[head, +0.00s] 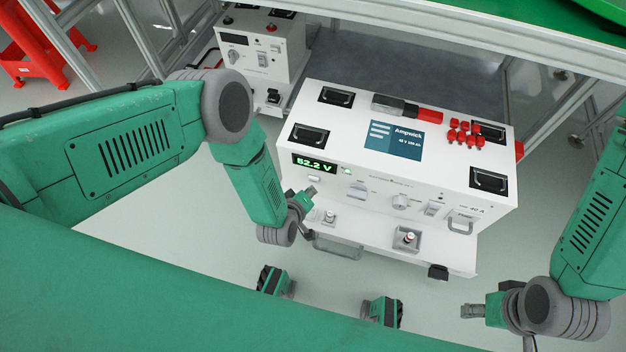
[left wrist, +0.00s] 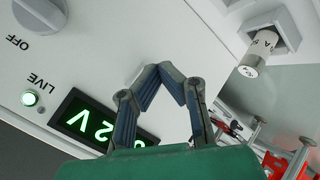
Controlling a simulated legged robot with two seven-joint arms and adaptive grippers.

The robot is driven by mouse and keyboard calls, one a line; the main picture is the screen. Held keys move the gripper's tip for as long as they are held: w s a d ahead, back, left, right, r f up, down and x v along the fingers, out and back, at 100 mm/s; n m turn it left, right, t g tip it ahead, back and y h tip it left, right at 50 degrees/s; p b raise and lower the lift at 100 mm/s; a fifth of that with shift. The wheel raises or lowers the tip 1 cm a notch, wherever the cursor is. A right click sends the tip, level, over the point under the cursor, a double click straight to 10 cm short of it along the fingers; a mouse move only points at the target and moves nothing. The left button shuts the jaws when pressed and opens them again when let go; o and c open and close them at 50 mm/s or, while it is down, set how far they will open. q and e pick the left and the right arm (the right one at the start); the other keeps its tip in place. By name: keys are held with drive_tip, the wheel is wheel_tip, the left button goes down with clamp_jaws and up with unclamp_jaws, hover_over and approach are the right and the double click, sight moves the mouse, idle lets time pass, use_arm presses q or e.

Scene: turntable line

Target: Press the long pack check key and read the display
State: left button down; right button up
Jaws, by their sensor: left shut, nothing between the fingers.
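The white power unit (head: 390,215) has a green-lit display (head: 314,163) on its front that reads 52.2 V. In the left wrist view the display (left wrist: 92,122) is upside down and partly hidden by my fingers. A green lamp marked LIVE (left wrist: 30,97) is lit beside it. A small pale key (head: 315,179) sits just below the display; its label is unreadable. My left gripper (head: 311,191) is shut and empty, close to the front panel below the display; its fingertips (left wrist: 170,70) meet. I cannot tell whether they touch anything. My right gripper (head: 466,311) is low at right, away from the unit.
A similar white unit (head: 262,50) stands behind at left. A red stool (head: 38,50) is at far left. Grey floor is open in front.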

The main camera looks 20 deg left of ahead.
use_arm(q)
drive_tip(key=shift+w+r, duration=0.1)
drive_tip(key=shift+w, duration=0.35)
drive_tip(key=shift+w+b, duration=0.35)
drive_tip(key=shift+w, duration=0.15)
idle(0.9)
drive_tip(key=shift+s, duration=0.15)
drive_tip(key=shift+s+p, duration=0.35)
drive_tip(key=shift+s, duration=0.45)
drive_tip(key=s+p, duration=0.1)
drive_tip(key=s, duration=0.4)
drive_tip(key=shift+a+p, duration=0.1)
drive_tip(key=shift+p, duration=0.25)
